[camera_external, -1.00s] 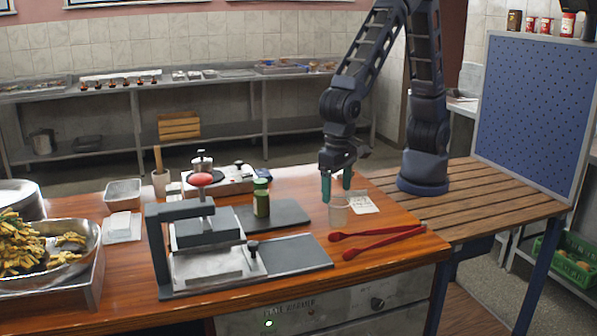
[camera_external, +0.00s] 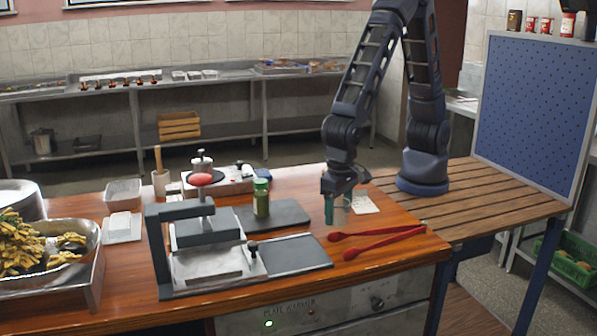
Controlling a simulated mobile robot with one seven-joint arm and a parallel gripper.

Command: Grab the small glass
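The small glass (camera_external: 340,216) is a clear, pale cup standing upright on the wooden counter, right of the middle. My gripper (camera_external: 338,211) points down at it, with its teal fingers low around the glass. One finger shows at the glass's left side; the other is mostly hidden behind or beside the glass. The fingers look at the height of the glass's wall. I cannot tell whether they touch it or leave a gap.
Red tongs (camera_external: 377,242) lie just in front of the glass. A white paper (camera_external: 365,204) lies to its right. A green-lidded jar (camera_external: 261,198) stands on a dark board (camera_external: 290,213) to the left. A metal press (camera_external: 205,255) stands at front left.

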